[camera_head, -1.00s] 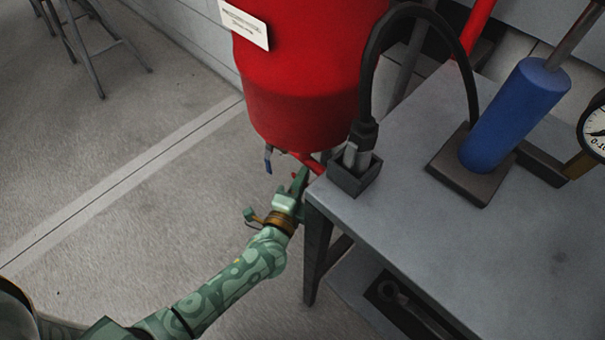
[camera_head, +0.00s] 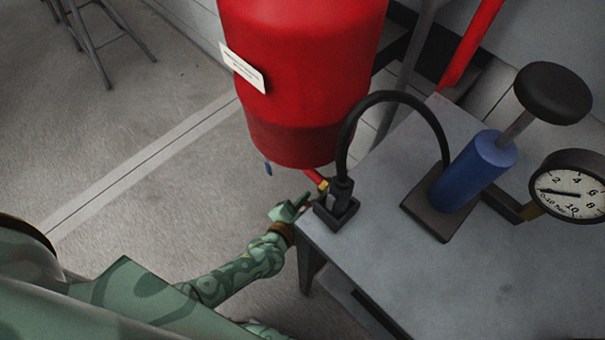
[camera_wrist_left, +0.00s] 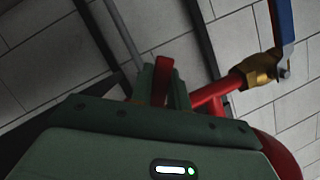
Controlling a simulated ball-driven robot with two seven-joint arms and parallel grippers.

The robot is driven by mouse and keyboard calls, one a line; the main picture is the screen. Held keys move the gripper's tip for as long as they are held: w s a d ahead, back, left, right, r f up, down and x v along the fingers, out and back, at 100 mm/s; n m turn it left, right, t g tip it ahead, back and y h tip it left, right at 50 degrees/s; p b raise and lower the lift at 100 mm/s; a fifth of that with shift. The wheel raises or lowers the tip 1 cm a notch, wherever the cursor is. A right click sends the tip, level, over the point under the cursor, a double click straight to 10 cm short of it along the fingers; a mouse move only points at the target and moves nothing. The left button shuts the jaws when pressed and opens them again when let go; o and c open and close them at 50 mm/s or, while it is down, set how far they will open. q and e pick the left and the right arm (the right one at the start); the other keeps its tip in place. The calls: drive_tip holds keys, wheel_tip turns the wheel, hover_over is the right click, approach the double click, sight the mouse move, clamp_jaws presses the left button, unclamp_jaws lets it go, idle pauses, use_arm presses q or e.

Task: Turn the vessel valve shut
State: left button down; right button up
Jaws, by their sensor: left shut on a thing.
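The red vessel (camera_head: 300,70) stands behind the table corner. Below it, a red pipe (camera_head: 313,177) leads to a brass fitting (camera_head: 323,185) near the table edge. My left gripper (camera_head: 300,206) is low beside the table corner, just under that fitting. In the left wrist view, my left gripper (camera_wrist_left: 163,92) is shut on a red lever (camera_wrist_left: 163,72), which stands upright between its fingers. Beside it, a red pipe carries a brass valve body (camera_wrist_left: 260,68) with a blue handle (camera_wrist_left: 284,18), apart from the fingers. The lever's joint to its valve is hidden. My right gripper is not in view.
The grey table (camera_head: 370,255) is close to the right of my left gripper. On it are a black socket block (camera_head: 337,216) with a black hose (camera_head: 395,97), a blue cylinder (camera_head: 472,172) and a gauge (camera_head: 570,190). Open floor lies at left.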

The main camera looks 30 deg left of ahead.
use_arm(q)
drive_tip(key=shift+s+d+f+n+g+h, duration=0.2)
drive_tip(key=shift+d+f+n+g+h, duration=0.15)
drive_tip(key=shift+d+n, duration=0.25)
drive_tip(key=d+n, duration=0.1)
drive_tip(key=s+d+n+h, duration=0.1)
drive_tip(key=d+f+n+g+h, duration=0.1)
drive_tip(key=shift+s+d+n, duration=0.1)
drive_tip(key=shift+s+n, duration=0.05)
drive_tip(key=shift+n, duration=0.25)
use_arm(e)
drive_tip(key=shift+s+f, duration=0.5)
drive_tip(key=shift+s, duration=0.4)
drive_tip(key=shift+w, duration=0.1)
use_arm(q)
drive_tip(key=c, duration=1.3)
unclamp_jaws()
drive_tip(key=shift+c, duration=0.2)
drive_tip(key=shift+r, duration=0.1)
